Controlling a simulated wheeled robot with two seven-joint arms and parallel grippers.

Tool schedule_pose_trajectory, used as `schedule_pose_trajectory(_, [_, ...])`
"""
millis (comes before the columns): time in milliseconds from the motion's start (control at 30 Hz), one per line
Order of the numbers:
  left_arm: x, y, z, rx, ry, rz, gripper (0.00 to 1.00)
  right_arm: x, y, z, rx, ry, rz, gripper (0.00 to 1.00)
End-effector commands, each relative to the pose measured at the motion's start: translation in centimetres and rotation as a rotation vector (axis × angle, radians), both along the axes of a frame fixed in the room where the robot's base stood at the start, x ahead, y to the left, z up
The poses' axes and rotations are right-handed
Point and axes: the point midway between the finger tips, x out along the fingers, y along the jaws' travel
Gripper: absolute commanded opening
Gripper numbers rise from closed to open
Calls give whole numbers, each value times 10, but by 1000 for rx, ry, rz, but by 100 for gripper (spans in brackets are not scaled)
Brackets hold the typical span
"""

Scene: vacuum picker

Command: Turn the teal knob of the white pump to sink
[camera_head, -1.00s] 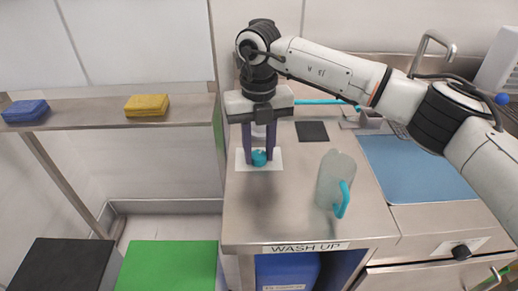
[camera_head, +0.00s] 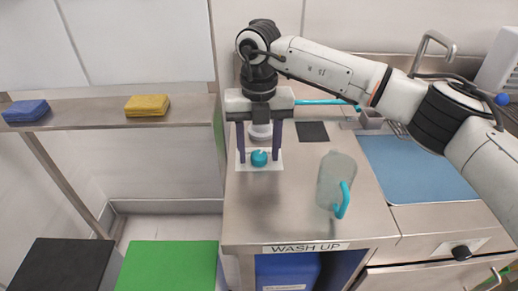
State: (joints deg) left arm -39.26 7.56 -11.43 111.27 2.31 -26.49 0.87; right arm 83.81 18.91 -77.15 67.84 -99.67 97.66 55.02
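The teal knob (camera_head: 259,158) sits on a white plate (camera_head: 273,166) on the steel counter. A white round body (camera_head: 262,138) shows just behind the knob, partly hidden by my gripper; I take it to be part of the white pump. My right gripper (camera_head: 259,160) points down over the knob, its two dark purple fingers apart, one on each side. Gaps show between the fingers and the knob, so it is open and holds nothing. A small pale mark shows on top of the knob; its direction is hard to tell. My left gripper is not in view.
A clear jug (camera_head: 334,178) with a teal handle stands to the right on the counter. A dark square (camera_head: 312,131) lies behind it. A blue mat (camera_head: 415,168) and a tap (camera_head: 432,45) are further right. Yellow (camera_head: 147,106) and blue (camera_head: 25,111) sponges lie on the left shelf.

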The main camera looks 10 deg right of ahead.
Motion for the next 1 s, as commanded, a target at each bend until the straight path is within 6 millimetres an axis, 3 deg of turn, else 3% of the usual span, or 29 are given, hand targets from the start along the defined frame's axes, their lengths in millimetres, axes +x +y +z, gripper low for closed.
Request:
schedule_pose_trajectory(367, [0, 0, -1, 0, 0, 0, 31, 1, 0, 8, 1, -1, 1, 48])
schedule_pose_trajectory(800, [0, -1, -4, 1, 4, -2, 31, 0, 0, 87, 1, -2, 0, 48])
schedule_pose_trajectory(1000, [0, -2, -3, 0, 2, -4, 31, 0, 0, 102, 0, 1, 0, 48])
